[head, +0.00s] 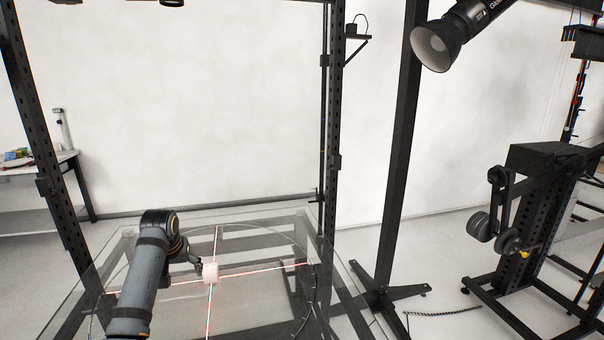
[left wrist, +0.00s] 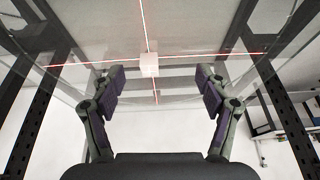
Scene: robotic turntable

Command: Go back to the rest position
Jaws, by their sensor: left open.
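My left gripper (head: 195,260) reaches in from the left over the glass turntable (head: 262,240). In the left wrist view its two fingers (left wrist: 160,78) are spread wide with nothing between the pads. A small whitish block (head: 210,272) sits near the crossing of the red laser lines on the glass. In the left wrist view the block (left wrist: 149,64) shows beyond the fingertips, apart from both. My right gripper is not in view.
Black frame posts (head: 332,120) stand around the glass table. A studio lamp (head: 435,45) hangs at the upper right. A black stand with round weights (head: 490,225) is at the right. A side table (head: 40,165) with small items is at the left.

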